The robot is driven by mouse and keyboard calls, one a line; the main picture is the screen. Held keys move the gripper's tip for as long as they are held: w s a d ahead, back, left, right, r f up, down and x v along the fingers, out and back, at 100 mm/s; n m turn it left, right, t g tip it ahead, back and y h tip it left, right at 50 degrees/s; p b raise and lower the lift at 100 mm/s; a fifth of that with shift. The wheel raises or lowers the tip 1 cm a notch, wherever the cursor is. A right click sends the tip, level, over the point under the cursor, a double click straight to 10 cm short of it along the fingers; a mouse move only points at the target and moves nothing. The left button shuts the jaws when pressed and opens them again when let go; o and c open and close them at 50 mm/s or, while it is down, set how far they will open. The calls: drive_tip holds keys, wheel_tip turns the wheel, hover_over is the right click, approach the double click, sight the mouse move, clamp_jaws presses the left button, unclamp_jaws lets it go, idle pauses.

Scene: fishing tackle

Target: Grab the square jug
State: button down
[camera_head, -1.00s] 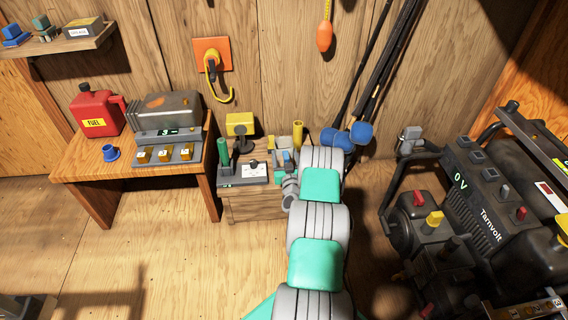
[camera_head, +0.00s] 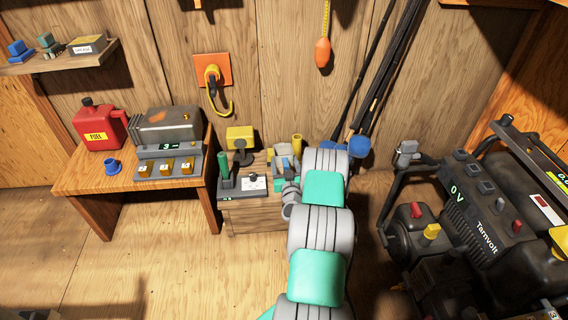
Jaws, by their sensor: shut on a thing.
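A red jug (camera_head: 97,127) with a yellow FUEL label and a dark cap stands on the wooden table at the left. It is the only clear jug I see; I cannot tell whether it is the square one. My arm reaches up to a small wooden stand at the centre. My gripper (camera_head: 286,166) is over the right part of that stand, well to the right of the red jug and apart from it. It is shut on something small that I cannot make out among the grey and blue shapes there.
The wooden table (camera_head: 72,178) also holds a grey metal box (camera_head: 170,124), a numbered switch panel (camera_head: 168,167) and a blue cup (camera_head: 113,167). The stand (camera_head: 240,221) carries a green-handled device and a yellow lamp. A dark generator (camera_head: 485,215) fills the right. Rods lean on the wall.

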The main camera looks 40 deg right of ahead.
sight(285, 162)
drive_tip(key=r, duration=0.1)
drive_tip(key=s+a+r, duration=0.1)
drive_tip(key=s+r, duration=0.1)
drive_tip(key=shift+s+a+r+p, duration=0.15)
drive_tip(key=shift+a+r+p, duration=0.15)
drive_tip(key=shift+r+p, duration=0.1)
drive_tip(key=s+a, duration=0.1)
drive_tip(key=s+a+r, duration=0.2)
drive_tip(key=s, duration=0.1)
drive_tip(key=shift+s+a+r+b, duration=0.4)
drive_tip(key=shift+s+a, duration=0.2)
drive_tip(key=shift+s, duration=0.2)
drive_tip(key=shift+s+a+r+b, duration=0.25)
drive_tip(key=shift+s+a+r, duration=0.3)
drive_tip(key=shift+s, duration=0.25)
drive_tip(key=shift+a, duration=0.1)
